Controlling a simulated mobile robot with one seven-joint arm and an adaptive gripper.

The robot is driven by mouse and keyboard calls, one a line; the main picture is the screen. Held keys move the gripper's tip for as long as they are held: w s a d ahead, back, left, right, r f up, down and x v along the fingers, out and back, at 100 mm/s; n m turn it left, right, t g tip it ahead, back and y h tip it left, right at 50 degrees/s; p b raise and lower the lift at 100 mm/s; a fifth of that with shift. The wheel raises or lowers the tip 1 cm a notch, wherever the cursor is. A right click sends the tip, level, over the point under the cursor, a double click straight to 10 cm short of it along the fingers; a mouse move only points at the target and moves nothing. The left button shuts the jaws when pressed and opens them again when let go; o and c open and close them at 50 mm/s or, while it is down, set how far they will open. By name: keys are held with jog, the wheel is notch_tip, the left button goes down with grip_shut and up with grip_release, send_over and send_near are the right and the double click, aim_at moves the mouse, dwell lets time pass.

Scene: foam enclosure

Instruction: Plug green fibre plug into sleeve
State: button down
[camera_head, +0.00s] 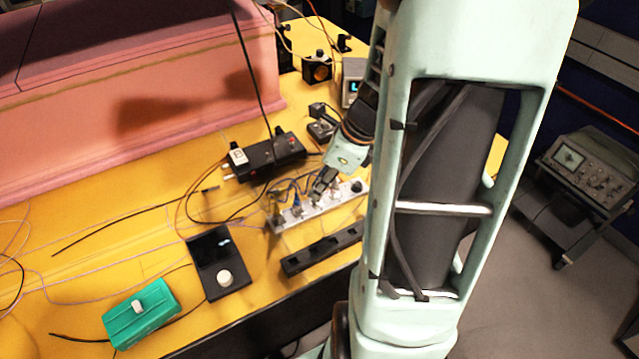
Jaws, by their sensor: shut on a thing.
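My gripper (322,184) is at the silver panel (318,207), pointing down over its row of fittings. Its dark fingers are shut on a small plug, which is mostly hidden by the fingers and too small for me to tell its colour. Several small connectors with blue and dark cables sit along the panel. I cannot tell which fitting is the sleeve, or whether the held plug touches it. My pale green arm covers the right side of the view and hides part of the bench.
A black slotted bar (322,247) lies in front of the panel, and a black box (268,155) with cables behind it. A black device (218,262) and a green box (141,313) stand at the left front. Loose cables cross the yellow bench; pink foam (130,90) walls the back.

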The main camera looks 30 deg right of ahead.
jog(key=shift+f+b, duration=0.3)
jog(key=shift+f, duration=0.2)
jog(key=c, duration=1.8)
grip_release()
jog(key=shift+r, duration=0.1)
jog(key=v, duration=1.2)
jog(key=shift+d, duration=0.1)
